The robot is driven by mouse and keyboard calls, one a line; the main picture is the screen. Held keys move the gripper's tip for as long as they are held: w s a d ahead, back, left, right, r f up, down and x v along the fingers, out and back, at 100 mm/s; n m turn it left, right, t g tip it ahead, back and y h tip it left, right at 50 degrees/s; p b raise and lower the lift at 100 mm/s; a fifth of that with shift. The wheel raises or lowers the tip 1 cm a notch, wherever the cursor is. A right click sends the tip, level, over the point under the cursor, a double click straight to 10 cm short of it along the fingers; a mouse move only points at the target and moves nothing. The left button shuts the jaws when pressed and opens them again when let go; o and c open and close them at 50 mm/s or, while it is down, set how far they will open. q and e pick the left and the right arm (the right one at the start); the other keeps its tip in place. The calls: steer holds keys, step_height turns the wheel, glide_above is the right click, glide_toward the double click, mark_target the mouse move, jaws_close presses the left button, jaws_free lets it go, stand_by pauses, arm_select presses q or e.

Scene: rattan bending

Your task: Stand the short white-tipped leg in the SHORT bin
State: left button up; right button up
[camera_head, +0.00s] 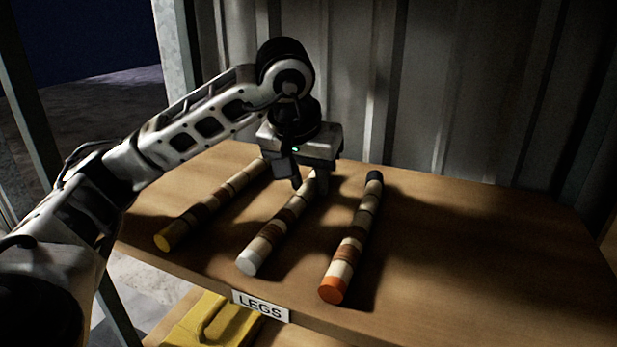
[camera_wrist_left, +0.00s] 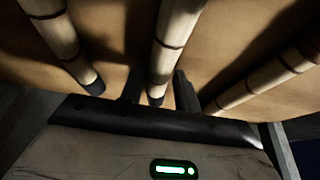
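The white-tipped leg (camera_head: 271,238), banded cream and brown, lies on the wooden shelf between two other legs, its white end toward the front edge. My left gripper (camera_head: 310,186) points down over the far part of this leg, one finger on each side. In the left wrist view the leg (camera_wrist_left: 172,40) runs between the two fingers (camera_wrist_left: 157,92), with small gaps visible beside it, so the gripper looks open. The leg still lies flat. No bin marked SHORT is in view. My right gripper is not in view.
A yellow-tipped leg (camera_head: 212,204) lies to the left and an orange-tipped leg (camera_head: 352,240) with a dark far end to the right, both close. A LEGS label (camera_head: 261,306) is on the shelf's front edge. A corrugated wall (camera_head: 480,90) stands behind. The shelf's right side is clear.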

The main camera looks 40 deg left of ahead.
mark_target(300, 191)
arm_select(q)
steer(key=shift+o, duration=0.9)
steer(key=shift+r, duration=0.1)
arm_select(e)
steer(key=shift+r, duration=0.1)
arm_select(q)
steer(key=shift+r, duration=0.2)
steer(key=p+v, duration=0.3)
steer(key=v, duration=0.6)
steer(key=shift+r, duration=0.25)
steer(key=shift+v, duration=1.1)
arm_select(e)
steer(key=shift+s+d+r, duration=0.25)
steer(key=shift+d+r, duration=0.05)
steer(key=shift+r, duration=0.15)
arm_select(q)
steer(key=shift+s, duration=0.15)
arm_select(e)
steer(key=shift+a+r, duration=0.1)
